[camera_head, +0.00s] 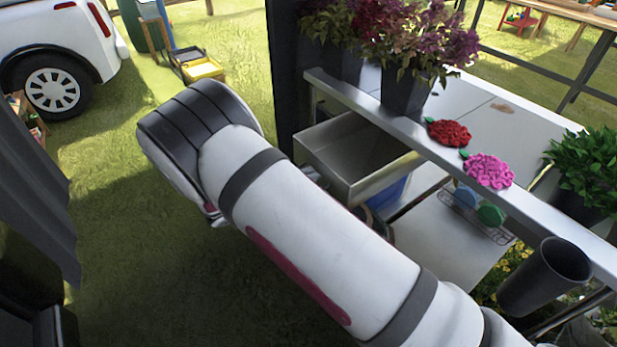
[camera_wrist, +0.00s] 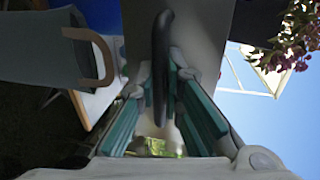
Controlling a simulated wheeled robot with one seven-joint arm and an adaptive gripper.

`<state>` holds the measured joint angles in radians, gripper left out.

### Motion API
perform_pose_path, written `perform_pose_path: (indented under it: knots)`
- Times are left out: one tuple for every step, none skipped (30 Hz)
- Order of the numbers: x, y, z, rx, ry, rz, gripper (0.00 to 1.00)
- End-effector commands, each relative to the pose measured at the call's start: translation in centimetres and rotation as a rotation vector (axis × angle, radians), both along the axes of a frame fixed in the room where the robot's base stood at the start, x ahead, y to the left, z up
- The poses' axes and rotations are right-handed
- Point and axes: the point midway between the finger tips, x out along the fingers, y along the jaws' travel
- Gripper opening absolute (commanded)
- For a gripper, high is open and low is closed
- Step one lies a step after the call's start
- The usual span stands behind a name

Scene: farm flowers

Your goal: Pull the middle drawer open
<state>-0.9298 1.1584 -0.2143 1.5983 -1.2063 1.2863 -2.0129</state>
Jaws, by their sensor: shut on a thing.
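A grey metal drawer (camera_head: 352,192) juts out from under the metal counter at the centre of the head view, with its empty inside showing. Its flat grey front (camera_wrist: 201,35) fills the upper middle of the wrist view. A dark curved handle (camera_wrist: 161,40) stands out from that front. My gripper (camera_wrist: 161,85) has its teal-padded fingers on both sides of the handle and is shut on it. In the head view my arm hides the gripper and handle. I cannot see other drawers clearly enough to tell their order.
The counter (camera_head: 450,147) carries purple flowers in a dark pot (camera_head: 405,92), a red flower head (camera_head: 449,132) and a pink one (camera_head: 489,170). A black bucket (camera_head: 545,277) hangs at the right. A grey container with a tan handle (camera_wrist: 104,55) is left of the drawer. Grass lies open at left.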

Motion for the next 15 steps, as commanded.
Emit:
perform_pose_path:
  knots:
    - [0.01, 0.05, -0.08, 0.002, 0.001, 0.001, 0.15]
    - [0.02, 0.05, -0.09, 0.002, 0.001, 0.001, 0.18]
    - [0.02, 0.05, -0.08, 0.002, 0.001, 0.001, 0.18]
    - [0.02, 0.04, -0.08, 0.002, 0.001, 0.001, 0.18]
    - [0.02, 0.04, -0.07, 0.002, 0.001, 0.001, 0.18]
    - [0.03, 0.03, -0.06, 0.002, 0.001, 0.001, 0.18]
    - [0.03, 0.03, -0.05, 0.001, 0.0, 0.001, 0.18]
    - [0.03, 0.03, -0.04, 0.001, 0.0, 0.001, 0.18]
    - [0.03, 0.02, -0.04, 0.001, 0.0, 0.001, 0.18]
    - [0.02, 0.04, -0.03, 0.001, 0.0, 0.001, 0.18]
    - [-0.01, 0.08, -0.02, 0.001, 0.0, 0.001, 0.18]
    - [-0.08, 0.19, 0.02, 0.001, 0.0, 0.002, 0.18]
    - [-0.17, 0.34, 0.06, 0.001, 0.0, 0.002, 0.18]
    - [-0.3, 0.53, 0.12, 0.001, 0.0, 0.002, 0.18]
    - [-0.52, 0.88, 0.22, 0.001, 0.0, 0.003, 0.18]
